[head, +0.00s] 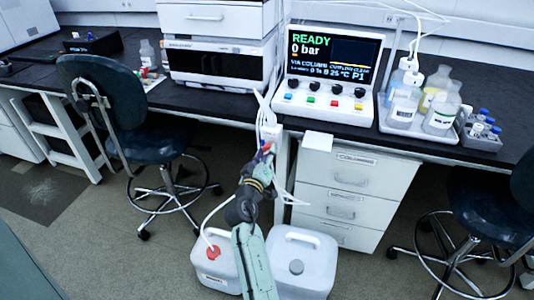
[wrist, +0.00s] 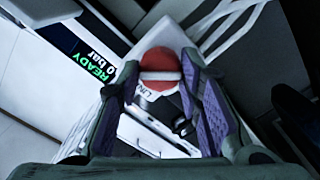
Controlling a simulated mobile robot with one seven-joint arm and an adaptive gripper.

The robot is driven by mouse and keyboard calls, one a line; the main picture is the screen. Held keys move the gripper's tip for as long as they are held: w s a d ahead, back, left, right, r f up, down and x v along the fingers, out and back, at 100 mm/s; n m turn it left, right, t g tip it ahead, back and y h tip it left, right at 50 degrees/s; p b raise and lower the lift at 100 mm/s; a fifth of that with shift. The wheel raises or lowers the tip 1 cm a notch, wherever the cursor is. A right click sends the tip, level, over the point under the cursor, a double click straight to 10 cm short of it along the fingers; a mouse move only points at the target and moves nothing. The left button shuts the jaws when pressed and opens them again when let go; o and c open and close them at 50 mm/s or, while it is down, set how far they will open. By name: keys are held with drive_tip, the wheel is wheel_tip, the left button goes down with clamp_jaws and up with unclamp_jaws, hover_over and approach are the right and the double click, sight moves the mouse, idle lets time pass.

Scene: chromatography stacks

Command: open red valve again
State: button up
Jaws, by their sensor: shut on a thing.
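The red valve (wrist: 160,60) is a round red knob with a pale bar across its face. It sits between the two fingertips of my gripper (wrist: 160,80) in the wrist view, and the fingers are shut on it. In the head view, my gripper (head: 262,162) reaches up to the front of the bench, where a small piece of the red valve (head: 266,147) shows at the fingertips below a white fitting (head: 270,131). The fingers hide most of the valve there. The display (head: 333,58) reads READY and 0 bar.
Two white jugs, one red-capped (head: 215,268) and one grey-capped (head: 312,262), stand on the floor beside my arm. White tubes hang near the gripper. A drawer cabinet (head: 350,205) is to the right. Chairs stand left (head: 125,110) and right (head: 490,205). A tray of bottles (head: 425,132) is on the bench.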

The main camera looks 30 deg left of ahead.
drive_tip(key=n+p, duration=0.3)
drive_tip(key=n, duration=0.5)
drive_tip(key=shift+n, duration=0.3)
idle(0.4)
drive_tip(key=o, duration=1.2)
drive_tip(key=shift+s, duration=0.1)
drive_tip(key=v, duration=1.2)
